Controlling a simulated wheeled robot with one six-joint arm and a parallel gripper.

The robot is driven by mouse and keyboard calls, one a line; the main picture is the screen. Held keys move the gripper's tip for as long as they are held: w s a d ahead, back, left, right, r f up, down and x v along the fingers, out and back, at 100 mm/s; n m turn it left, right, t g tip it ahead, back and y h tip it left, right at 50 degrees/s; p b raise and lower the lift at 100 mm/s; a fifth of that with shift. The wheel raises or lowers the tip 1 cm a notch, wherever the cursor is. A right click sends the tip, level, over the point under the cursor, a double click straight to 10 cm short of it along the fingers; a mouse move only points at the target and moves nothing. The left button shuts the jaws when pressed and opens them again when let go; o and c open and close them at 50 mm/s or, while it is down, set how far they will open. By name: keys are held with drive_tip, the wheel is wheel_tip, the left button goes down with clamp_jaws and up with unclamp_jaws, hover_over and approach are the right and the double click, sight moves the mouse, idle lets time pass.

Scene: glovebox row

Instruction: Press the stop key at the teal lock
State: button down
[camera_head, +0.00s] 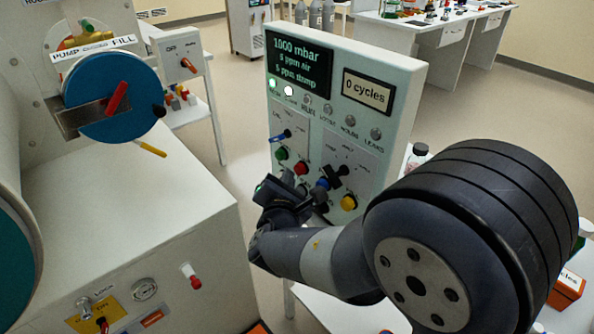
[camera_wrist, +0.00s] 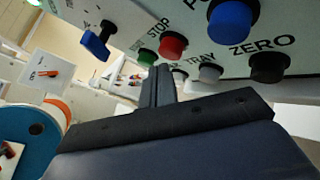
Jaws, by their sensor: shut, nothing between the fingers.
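The red stop key (camera_wrist: 172,45), labelled STOP, sits on a pale control panel (camera_head: 395,88). It also shows in the head view (camera_head: 301,168), right of a green key (camera_head: 281,153). My gripper (camera_head: 288,178) is in front of the panel's lower part, just below the red key. In the wrist view my gripper's fingers (camera_wrist: 160,72) are shut and empty, with their tips below the red and green keys. I cannot tell whether they touch anything. A round teal door (camera_head: 15,270) shows partly at the left edge of the head view.
Beside the stop key are a blue key (camera_wrist: 233,20), a grey key (camera_wrist: 210,72), a black ZERO key (camera_wrist: 268,67) and a blue switch (camera_wrist: 95,42). A yellow key (camera_head: 348,202) is lower right. A white chamber with a blue round door (camera_head: 110,95) stands left.

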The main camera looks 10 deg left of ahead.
drive_tip(key=shift+s+a, duration=0.15)
drive_tip(key=shift+s, duration=0.05)
drive_tip(key=s+a, duration=0.3)
drive_tip(key=s, duration=0.1)
drive_tip(key=shift+a, duration=0.15)
idle(0.4)
drive_tip(key=shift+w, duration=0.1)
idle(0.4)
drive_tip(key=w+p, duration=0.1)
drive_tip(key=d+p, duration=0.1)
drive_tip(key=p, duration=0.1)
drive_tip(key=shift+w+d+r, duration=0.2)
drive_tip(key=shift+w+d, duration=0.05)
drive_tip(key=shift+w, duration=0.15)
drive_tip(key=s+a, duration=0.4)
drive_tip(key=shift+s+f, duration=0.25)
drive_tip(key=shift+s, duration=0.15)
